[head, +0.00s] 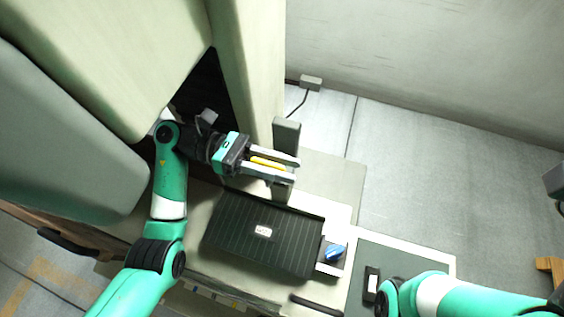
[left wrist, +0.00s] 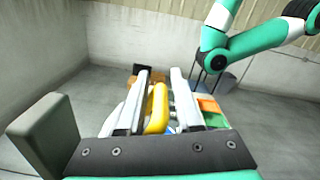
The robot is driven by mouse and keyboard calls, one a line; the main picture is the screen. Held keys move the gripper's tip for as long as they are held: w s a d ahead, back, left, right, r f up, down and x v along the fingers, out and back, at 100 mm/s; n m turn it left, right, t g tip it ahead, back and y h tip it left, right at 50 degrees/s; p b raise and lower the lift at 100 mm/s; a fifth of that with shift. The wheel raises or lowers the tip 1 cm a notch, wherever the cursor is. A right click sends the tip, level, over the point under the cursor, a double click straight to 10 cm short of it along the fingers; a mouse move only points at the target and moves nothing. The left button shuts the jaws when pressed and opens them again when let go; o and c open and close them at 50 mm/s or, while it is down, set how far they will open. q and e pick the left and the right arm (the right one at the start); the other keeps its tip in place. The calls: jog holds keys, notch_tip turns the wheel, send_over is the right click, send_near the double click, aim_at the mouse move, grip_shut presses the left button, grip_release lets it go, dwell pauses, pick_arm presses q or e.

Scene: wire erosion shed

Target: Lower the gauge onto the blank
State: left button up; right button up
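My left gripper (head: 294,170) is open. A yellow rounded bar (head: 267,163) lies between its two long pale fingers. In the left wrist view the yellow bar (left wrist: 157,108) is again between the fingers (left wrist: 160,75), with a gap showing on its right side. I cannot tell whether this bar is part of the gauge. A blue faceted piece (head: 335,252) sits on a small pale block at lower right, apart from the gripper; it may be the blank. My right arm (head: 470,298) shows at bottom right, but its gripper is out of view.
A dark grey upright post (head: 286,138) stands close beside the left fingers. A black ribbed panel (head: 262,234) lies in front of the gripper. A grey-green mat (head: 410,262) carries a small black and white item (head: 371,282). Large pale machine housings (head: 105,60) crowd the left arm.

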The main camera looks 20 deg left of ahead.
pick_arm(q)
grip_shut()
dwell(1.1)
